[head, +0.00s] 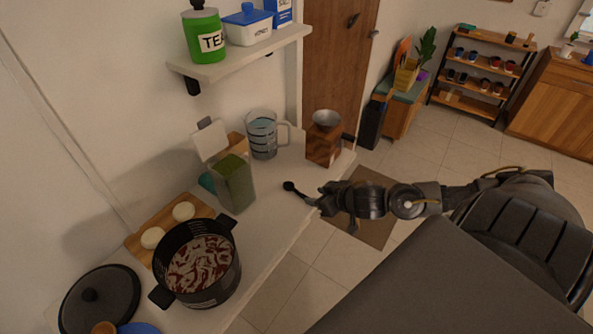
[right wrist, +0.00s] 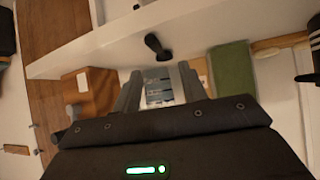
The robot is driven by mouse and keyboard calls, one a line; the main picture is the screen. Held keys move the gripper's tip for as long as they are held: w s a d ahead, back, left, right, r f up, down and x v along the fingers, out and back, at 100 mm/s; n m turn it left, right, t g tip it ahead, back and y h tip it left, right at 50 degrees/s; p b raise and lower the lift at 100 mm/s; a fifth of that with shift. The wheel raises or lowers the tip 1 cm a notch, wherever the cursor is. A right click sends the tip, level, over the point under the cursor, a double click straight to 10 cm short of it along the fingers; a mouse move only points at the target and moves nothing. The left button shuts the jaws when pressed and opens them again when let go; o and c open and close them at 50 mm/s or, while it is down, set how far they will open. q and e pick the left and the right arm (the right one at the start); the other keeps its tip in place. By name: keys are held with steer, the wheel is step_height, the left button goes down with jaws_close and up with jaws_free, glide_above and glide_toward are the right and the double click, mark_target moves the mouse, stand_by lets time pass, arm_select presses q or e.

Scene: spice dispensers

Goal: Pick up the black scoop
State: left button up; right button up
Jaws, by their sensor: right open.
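The black scoop (head: 290,187) lies on the white counter near its front edge, with its handle pointing toward my right gripper (head: 318,199). In the right wrist view, the scoop (right wrist: 153,43) shows just past the fingertips, roughly in line with the gap between them. My right gripper (right wrist: 160,69) is open, with nothing held between its fingers. In the head view, its fingers come close to the scoop's handle end; I cannot tell whether they touch it. My left gripper is not in view.
A green-filled clear container (head: 235,184), a measuring cup (head: 262,135) and a wooden grinder (head: 323,145) stand behind the scoop. A black pot (head: 203,262) stands at the front left. A shelf (head: 240,60) hangs above. Counter around the scoop is clear.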

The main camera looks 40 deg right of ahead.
mark_target(301, 193)
steer(key=shift+x, duration=1.15)
steer(key=shift+w+f, duration=0.1)
steer(key=shift+w, duration=0.15)
steer(key=p+x, duration=0.1)
steer(key=x, duration=0.2)
steer(key=shift+w+f, duration=0.1)
steer(key=shift+w, duration=0.25)
steer(key=shift+w+f+p, duration=0.3)
steer(key=shift+w+f, duration=0.05)
steer(key=shift+w, duration=0.05)
steer(key=shift+s, duration=0.1)
jaws_close()
